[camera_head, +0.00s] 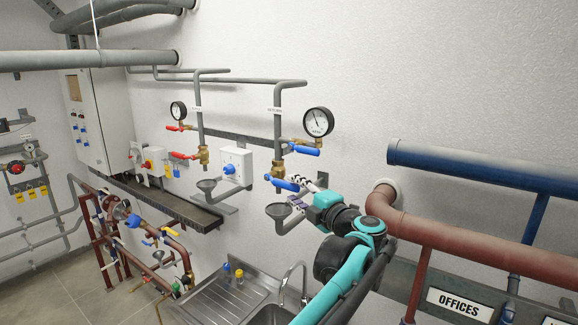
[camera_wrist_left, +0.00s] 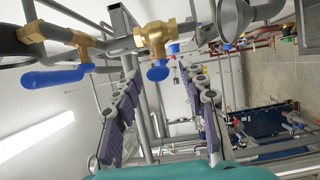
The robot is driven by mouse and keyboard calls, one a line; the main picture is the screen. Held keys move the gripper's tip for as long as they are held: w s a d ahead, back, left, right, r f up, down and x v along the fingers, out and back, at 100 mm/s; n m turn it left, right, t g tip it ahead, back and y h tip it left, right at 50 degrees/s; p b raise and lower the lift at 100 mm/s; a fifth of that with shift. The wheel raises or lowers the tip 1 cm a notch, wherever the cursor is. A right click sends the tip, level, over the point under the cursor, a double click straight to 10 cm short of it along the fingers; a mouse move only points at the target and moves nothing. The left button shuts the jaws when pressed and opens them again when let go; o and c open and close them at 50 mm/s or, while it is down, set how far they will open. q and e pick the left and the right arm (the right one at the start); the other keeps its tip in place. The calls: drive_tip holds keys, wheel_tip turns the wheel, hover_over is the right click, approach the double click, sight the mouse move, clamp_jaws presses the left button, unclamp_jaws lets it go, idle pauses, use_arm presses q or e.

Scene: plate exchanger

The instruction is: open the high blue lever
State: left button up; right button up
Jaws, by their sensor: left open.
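The high blue lever (camera_head: 303,149) sits on a brass valve below the large round gauge, pointing right, roughly level. In the left wrist view, the high blue lever (camera_wrist_left: 55,77) is at the upper left, outside my fingers. A lower blue lever (camera_head: 285,184) is on a second brass valve (camera_head: 278,169) beneath it. In the wrist view this lower lever (camera_wrist_left: 158,72) appears between my fingertips; contact cannot be made out. My left gripper (camera_head: 303,192) is open beside the lower lever, below the high one. My right gripper is not in view.
A large gauge (camera_head: 318,121) and grey pipes are above the levers. A funnel drain (camera_head: 279,211) is below my gripper. A white box with a blue knob (camera_head: 236,167) is to the left. A sink (camera_head: 225,300) is below, and blue and brown pipes run at right.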

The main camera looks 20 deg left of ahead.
sight(280, 181)
use_arm(q)
drive_tip(key=shift+w+a, duration=0.15)
drive_tip(key=shift+a, duration=0.2)
drive_tip(key=p+x, duration=0.1)
drive_tip(key=x, duration=0.6)
drive_tip(key=shift+p, duration=0.4)
clamp_jaws()
